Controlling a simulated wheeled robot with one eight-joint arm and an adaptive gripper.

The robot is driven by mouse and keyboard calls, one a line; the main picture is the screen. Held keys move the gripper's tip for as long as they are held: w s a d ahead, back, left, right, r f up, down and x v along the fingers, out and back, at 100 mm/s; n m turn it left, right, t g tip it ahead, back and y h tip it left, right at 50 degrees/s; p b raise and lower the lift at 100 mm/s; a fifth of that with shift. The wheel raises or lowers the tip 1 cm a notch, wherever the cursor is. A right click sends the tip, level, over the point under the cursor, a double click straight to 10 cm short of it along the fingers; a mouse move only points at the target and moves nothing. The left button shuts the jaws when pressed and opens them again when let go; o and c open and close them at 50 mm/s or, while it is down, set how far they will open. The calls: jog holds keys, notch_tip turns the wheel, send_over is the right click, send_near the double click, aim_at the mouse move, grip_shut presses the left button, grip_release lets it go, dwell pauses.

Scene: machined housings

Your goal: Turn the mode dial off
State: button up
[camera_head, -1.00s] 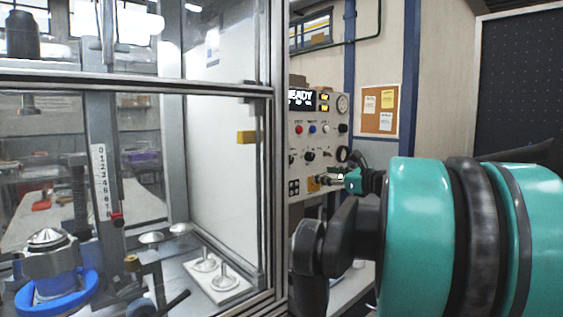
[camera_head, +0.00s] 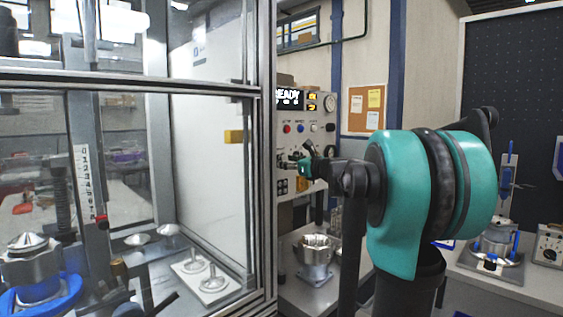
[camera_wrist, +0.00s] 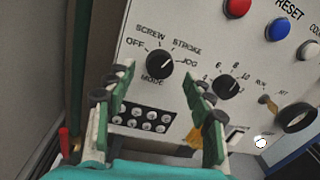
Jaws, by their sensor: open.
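The mode dial (camera_wrist: 159,61) is a round black knob on the pale control panel (camera_wrist: 250,57) in the wrist view. OFF, SCREW, STROKE and JOG are printed around it, with MODE below. Its pale pointer mark seems to lean up and right, but the exact setting is hard to read. My gripper (camera_wrist: 158,76) is open and empty, with its green and black fingers on either side below the dial. I cannot tell how far the fingertips are from the panel. In the head view my gripper (camera_head: 303,166) is at the panel's lower left, covering part of it.
A second black knob (camera_wrist: 228,86) is beside the right finger. Red (camera_wrist: 237,8) and blue (camera_wrist: 277,29) buttons lie above it. A glass-fronted machine frame (camera_head: 262,200) stands left of the panel.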

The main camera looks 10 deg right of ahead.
jog(key=shift+x, duration=1.4)
jog(key=c, duration=1.2)
jog(key=shift+o, duration=0.2)
jog(key=shift+n, duration=0.3)
jog(key=shift+f+n+y, duration=0.1)
jog(key=shift+n+y, duration=0.4)
jog(key=shift+n, duration=4.05)
jog(key=shift+f+n+y, duration=0.15)
jog(key=shift+n+y, duration=0.35)
jog(key=shift+n, duration=4.05)
